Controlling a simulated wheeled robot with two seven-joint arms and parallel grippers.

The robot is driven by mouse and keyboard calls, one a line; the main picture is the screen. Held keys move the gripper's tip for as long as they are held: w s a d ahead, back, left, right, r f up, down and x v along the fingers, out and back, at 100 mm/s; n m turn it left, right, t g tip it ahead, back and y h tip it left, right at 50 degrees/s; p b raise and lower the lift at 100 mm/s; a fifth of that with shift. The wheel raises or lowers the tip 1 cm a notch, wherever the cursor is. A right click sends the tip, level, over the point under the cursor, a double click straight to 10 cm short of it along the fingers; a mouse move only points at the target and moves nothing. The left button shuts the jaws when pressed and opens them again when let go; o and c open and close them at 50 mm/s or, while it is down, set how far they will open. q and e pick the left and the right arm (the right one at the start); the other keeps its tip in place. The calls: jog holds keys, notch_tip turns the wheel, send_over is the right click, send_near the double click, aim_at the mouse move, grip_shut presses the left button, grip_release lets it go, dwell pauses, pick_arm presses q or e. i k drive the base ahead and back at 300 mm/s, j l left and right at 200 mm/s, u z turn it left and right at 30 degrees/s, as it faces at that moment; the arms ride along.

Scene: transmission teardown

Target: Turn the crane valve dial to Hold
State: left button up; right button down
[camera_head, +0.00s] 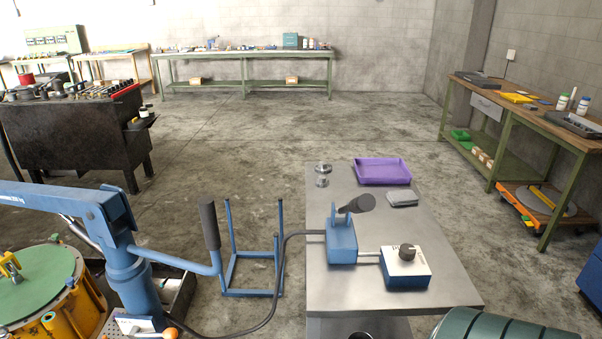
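The crane valve dial (406,251) is a dark round knob on a blue box with a white top plate (394,266). The box sits on the right part of the steel table. Small dark markings show on the plate, but they are too small to read, and I cannot tell which setting the dial points at. A short metal pipe joins the box to a blue pump unit (342,246) with a dark-gripped lever (357,204). A black hose runs from the pump toward the blue crane (130,270) at left. Neither of my grippers is in view.
The steel table (340,290) also bears a purple tray (382,172), a grey block (402,199) and a shiny metal part (322,175). A dark green ribbed object (510,328) stands at the lower right. A blue frame (250,292) stands left of the table.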

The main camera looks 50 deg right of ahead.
aim_at(408, 251)
jog(key=k+j+z, duration=0.1)
jog(key=z, duration=1.55)
